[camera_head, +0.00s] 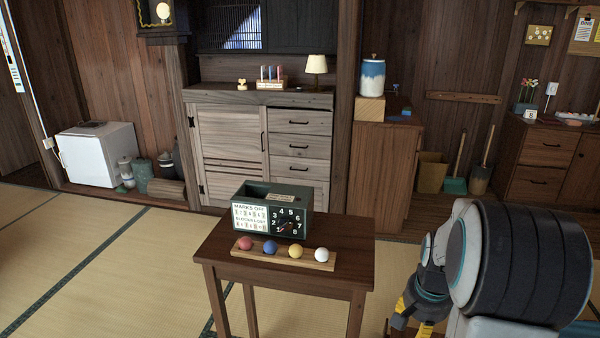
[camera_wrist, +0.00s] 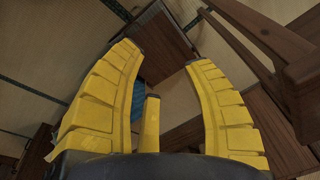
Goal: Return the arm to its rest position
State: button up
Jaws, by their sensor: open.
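My arm is folded at the lower right of the head view, its dark ribbed link and grey joint close to the camera. My gripper (camera_head: 414,322) hangs below it with yellow fingers, partly cut off by the bottom edge of the picture. Nothing is between the fingers. The gripper is to the right of the small wooden table (camera_head: 228,246) and apart from it in the head view.
On the table are a dark green box with a numbered dial (camera_head: 288,222) and a wooden strip (camera_head: 262,255) of coloured balls. Cabinets (camera_head: 230,135) line the back wall. A small white fridge (camera_head: 98,152) is at left. Tatami floor (camera_head: 120,285) left of the table is clear.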

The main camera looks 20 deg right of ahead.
jog(key=s+a+r+n+p, duration=0.3)
jog(key=a+r+p, duration=0.2)
jog(key=r, duration=0.4)
jog(key=s+a+r+n+t+p, duration=0.1)
jog(key=s+a+r+n+p, duration=0.3)
jog(key=a+r+p, duration=0.2)
jog(key=s+a+r+n+t+y+p, duration=0.1)
jog(key=s+a+r+n+p, duration=0.3)
jog(key=r, duration=0.9)
jog(key=a+p, duration=0.2)
jog(key=a, duration=0.2)
jog(key=shift+a+r, duration=0.2)
jog(key=shift+a, duration=0.2)
